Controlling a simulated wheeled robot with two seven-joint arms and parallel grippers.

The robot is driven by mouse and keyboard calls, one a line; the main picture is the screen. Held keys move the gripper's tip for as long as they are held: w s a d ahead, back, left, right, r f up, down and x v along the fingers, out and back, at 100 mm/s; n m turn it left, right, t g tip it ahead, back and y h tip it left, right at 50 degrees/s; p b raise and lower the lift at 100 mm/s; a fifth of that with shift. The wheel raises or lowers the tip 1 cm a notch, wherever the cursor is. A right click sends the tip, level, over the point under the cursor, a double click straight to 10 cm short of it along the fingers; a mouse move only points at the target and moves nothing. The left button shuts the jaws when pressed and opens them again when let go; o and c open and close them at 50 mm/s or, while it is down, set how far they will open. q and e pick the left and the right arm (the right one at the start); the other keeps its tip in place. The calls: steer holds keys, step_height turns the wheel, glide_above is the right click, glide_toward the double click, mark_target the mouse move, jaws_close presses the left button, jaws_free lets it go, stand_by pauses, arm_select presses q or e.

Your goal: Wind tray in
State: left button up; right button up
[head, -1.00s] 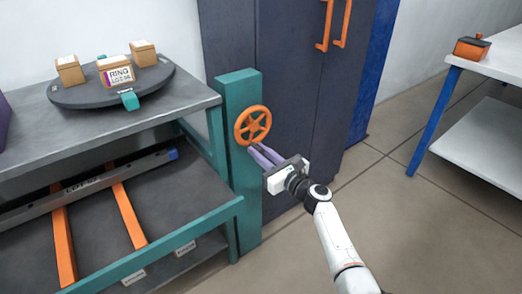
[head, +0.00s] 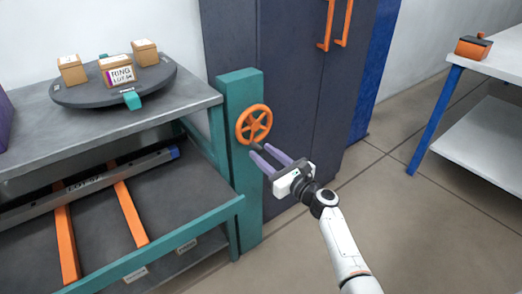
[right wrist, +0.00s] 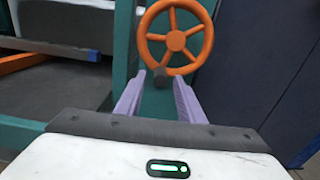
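The orange handwheel (head: 254,124) is mounted on a teal post, with a dark handle knob (head: 255,147) at its lower rim. My right gripper (head: 259,150) is open, its two purple fingers spread at the knob. In the right wrist view the knob (right wrist: 159,77) shows between the tips of the open fingers (right wrist: 158,82), and I cannot tell whether they touch it. A long grey piece with a lettered label and a blue end (head: 100,181), perhaps the tray, lies across orange rails on the lower shelf. My left gripper is out of view.
A dark round turntable (head: 80,97) with several small boxes stands on the grey upper shelf (head: 150,112). A dark cabinet (head: 285,75) with orange handles is behind the wheel. A white table (head: 500,62) with an orange-and-black item stands at right. The floor between is clear.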

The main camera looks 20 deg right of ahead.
steer(key=p+v, duration=0.1)
steer(key=v, duration=0.7)
steer(key=shift+s, duration=0.1)
